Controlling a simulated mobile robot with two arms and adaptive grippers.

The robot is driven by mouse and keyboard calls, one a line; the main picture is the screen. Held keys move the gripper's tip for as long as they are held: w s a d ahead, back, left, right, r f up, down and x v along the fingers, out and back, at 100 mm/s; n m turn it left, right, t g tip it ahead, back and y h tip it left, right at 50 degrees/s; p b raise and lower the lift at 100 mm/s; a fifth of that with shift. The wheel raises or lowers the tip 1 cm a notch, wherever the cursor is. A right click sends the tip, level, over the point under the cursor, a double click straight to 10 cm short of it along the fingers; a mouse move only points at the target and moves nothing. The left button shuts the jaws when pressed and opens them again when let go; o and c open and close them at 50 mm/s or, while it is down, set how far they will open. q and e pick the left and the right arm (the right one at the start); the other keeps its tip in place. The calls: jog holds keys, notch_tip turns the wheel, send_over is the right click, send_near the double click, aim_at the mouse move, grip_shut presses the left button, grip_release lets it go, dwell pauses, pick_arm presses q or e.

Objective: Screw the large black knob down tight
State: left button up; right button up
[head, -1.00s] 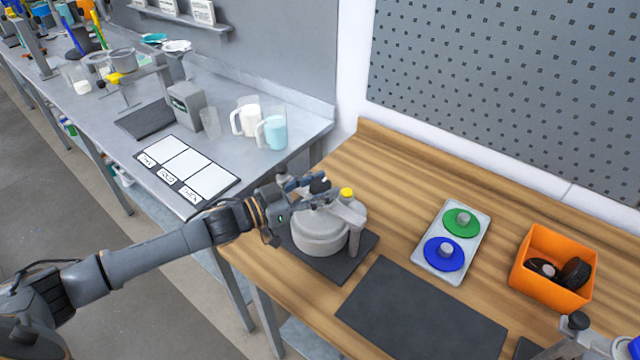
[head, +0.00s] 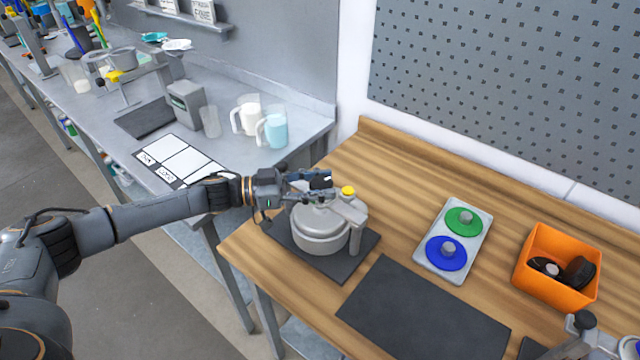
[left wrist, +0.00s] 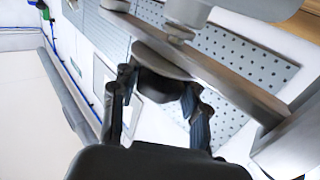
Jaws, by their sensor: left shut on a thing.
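The large black knob (head: 321,181) is on the grey clamp arm (head: 343,207) over a round grey lidded drum (head: 318,232). My left gripper (head: 316,184) comes at it from the left and is shut on it, partly hiding it. In the left wrist view the two fingers (left wrist: 158,98) stand on either side of the dark knob (left wrist: 160,84), next to the grey bar (left wrist: 215,85). How tightly the knob sits cannot be told. My right gripper does not show.
A yellow cap (head: 348,190) is on the clamp close to my gripper. A dark mat (head: 424,312), a tray (head: 432,262) with green and blue discs, and an orange bin (head: 552,286) with black parts lie to the right. Another fixture (head: 583,321) is at the lower right.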

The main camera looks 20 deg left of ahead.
pick_arm(q)
jog(key=shift+r, duration=0.2)
jog(key=o, duration=1.2)
jog(key=shift+f, duration=0.1)
jog(key=v, duration=1.2)
